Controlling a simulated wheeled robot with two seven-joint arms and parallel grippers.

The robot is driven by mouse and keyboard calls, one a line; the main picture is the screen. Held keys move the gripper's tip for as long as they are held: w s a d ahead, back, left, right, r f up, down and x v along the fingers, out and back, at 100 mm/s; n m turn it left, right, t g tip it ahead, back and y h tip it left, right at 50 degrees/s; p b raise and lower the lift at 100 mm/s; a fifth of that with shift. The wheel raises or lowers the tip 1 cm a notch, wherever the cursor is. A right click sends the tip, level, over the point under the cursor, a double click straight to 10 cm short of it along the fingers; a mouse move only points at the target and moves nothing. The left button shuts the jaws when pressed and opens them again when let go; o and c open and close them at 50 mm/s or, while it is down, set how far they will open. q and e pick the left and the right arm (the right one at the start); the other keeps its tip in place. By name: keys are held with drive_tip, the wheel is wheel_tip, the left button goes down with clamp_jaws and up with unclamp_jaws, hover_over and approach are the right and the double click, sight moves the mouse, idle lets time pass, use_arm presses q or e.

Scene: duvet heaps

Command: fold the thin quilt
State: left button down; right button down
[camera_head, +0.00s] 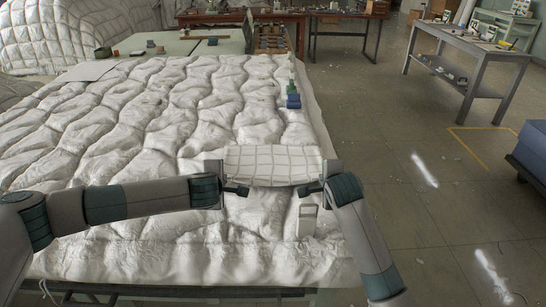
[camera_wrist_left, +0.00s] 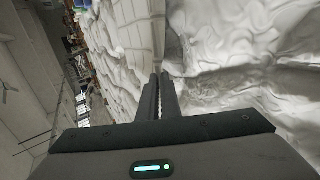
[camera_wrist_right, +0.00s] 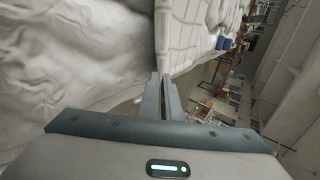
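The thin quilt (camera_head: 272,165) is a small white cloth with a grid pattern. It is bunched into a narrow strip between my two grippers, above a large puffy white duvet (camera_head: 180,110). My left gripper (camera_head: 242,191) is at the strip's left end and my right gripper (camera_head: 308,190) at its right end. In the left wrist view the fingers are together at the edge of the gridded cloth (camera_wrist_left: 130,35). In the right wrist view the fingers are also together at the edge of the cloth (camera_wrist_right: 185,35). The gripped corners are mostly hidden.
Blue and green items (camera_head: 292,100) sit at the duvet's right edge. A grey table (camera_head: 470,45) stands at right, with open floor between. A blue object (camera_head: 535,145) is at far right.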

use_arm(q)
drive_tip(key=c, duration=1.7)
unclamp_jaws()
use_arm(e)
drive_tip(key=c, duration=1.7)
unclamp_jaws()
